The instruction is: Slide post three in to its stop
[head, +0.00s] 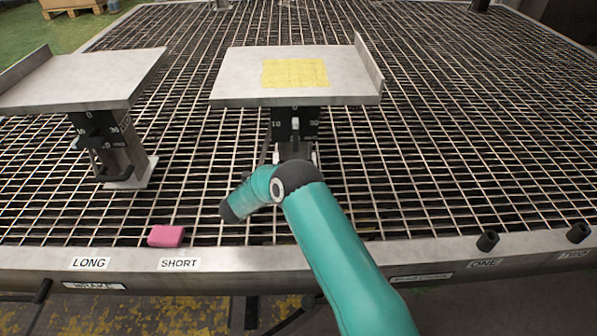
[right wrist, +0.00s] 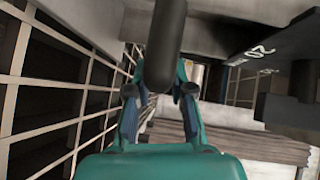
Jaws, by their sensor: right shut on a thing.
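My right gripper (right wrist: 160,92) is shut on a dark rounded rod (right wrist: 166,40) in the right wrist view. I cannot tell from the picture whether this rod is post three. In the head view my teal right arm (head: 335,240) reaches in from the lower right and ends under the middle plate (head: 235,88), hiding its gripper. Two short black cylinders stand at the front rail by labels ONE (head: 487,241) and TWO (head: 577,233). No label reading three is legible. My left gripper is in neither view.
The middle plate has a yellow patch (head: 295,73) and a black scale bracket (head: 295,123) below. A similar plate (head: 75,82) stands left on its own post. A pink block (head: 166,236) lies at the front rail (head: 235,258) by LONG and SHORT labels. The right grating is clear.

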